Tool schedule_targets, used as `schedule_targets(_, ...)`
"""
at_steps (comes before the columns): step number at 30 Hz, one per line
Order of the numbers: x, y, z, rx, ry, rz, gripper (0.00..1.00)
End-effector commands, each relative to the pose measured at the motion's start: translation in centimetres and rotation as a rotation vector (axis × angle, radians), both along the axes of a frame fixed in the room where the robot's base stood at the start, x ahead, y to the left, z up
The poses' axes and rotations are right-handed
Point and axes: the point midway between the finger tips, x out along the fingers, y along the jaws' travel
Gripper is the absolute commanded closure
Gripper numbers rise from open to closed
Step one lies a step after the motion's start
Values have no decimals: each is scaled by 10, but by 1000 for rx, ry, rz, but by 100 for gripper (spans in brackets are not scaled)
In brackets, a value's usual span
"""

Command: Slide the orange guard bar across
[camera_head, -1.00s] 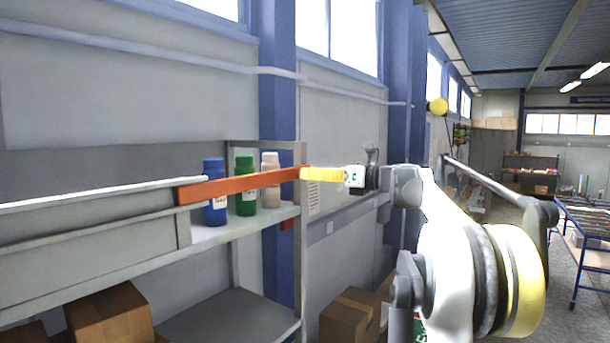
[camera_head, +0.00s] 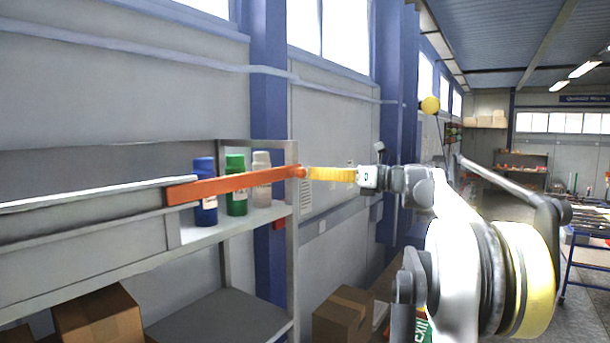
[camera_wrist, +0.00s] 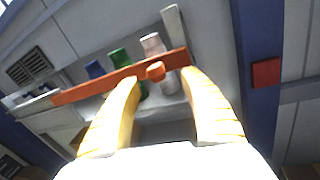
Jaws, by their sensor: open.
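The long orange guard bar (camera_head: 230,185) lies across the front of the upper shelf, in front of several bottles. A round orange knob (camera_wrist: 155,72) stands out from it near its right end. My gripper (camera_wrist: 161,80) is open, its yellow fingers spread. In the wrist view the knob appears between the fingertips, and nothing is held. In the head view the fingers reach left to the bar's right end, with their tips close to the knob. I cannot tell whether they touch it.
A blue bottle (camera_head: 205,190), a green bottle (camera_head: 237,188) and a pale bottle (camera_head: 261,182) stand behind the bar. A shelf post (camera_head: 292,240) rises at the bar's right end. Cardboard boxes (camera_head: 98,315) sit below. A blue cart (camera_head: 590,250) stands far right.

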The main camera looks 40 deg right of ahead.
Motion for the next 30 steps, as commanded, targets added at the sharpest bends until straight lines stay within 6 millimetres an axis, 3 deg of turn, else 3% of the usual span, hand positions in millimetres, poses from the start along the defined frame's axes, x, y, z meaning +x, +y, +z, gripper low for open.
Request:
schedule_targets(3, -25, -15, 0, 0, 0, -4, 49)
schedule_targets(10, -56, -33, 0, 1, 0, -2, 49)
schedule_targets(30, -63, -37, 0, 1, 0, -1, 49)
